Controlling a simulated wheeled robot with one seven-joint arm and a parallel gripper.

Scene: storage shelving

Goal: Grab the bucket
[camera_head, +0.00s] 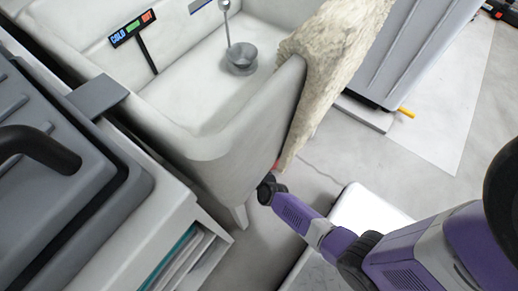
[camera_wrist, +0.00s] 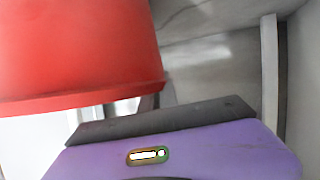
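The red bucket (camera_wrist: 80,50) fills the upper left of the wrist view, cut off by the picture's top and left edges. Its flared rim lies toward the bottom of that picture. A small sliver of red (camera_head: 277,164) shows in the head view, under the sink's edge beside the hanging cloth; most of it is hidden. My gripper (camera_head: 268,188) is low by the sink's front corner, close to that red sliver. In the wrist view, my purple wrist and a dark bar lie just below the rim. I cannot see whether the fingers are open, or whether they touch the bucket.
A white utility sink (camera_head: 215,150) stands above my gripper, with a leg below. A cream shaggy cloth (camera_head: 335,50) hangs over its right edge. A grey lidded container (camera_head: 50,170) is at left and a grey bin (camera_head: 410,45) at upper right. Floor shows between them.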

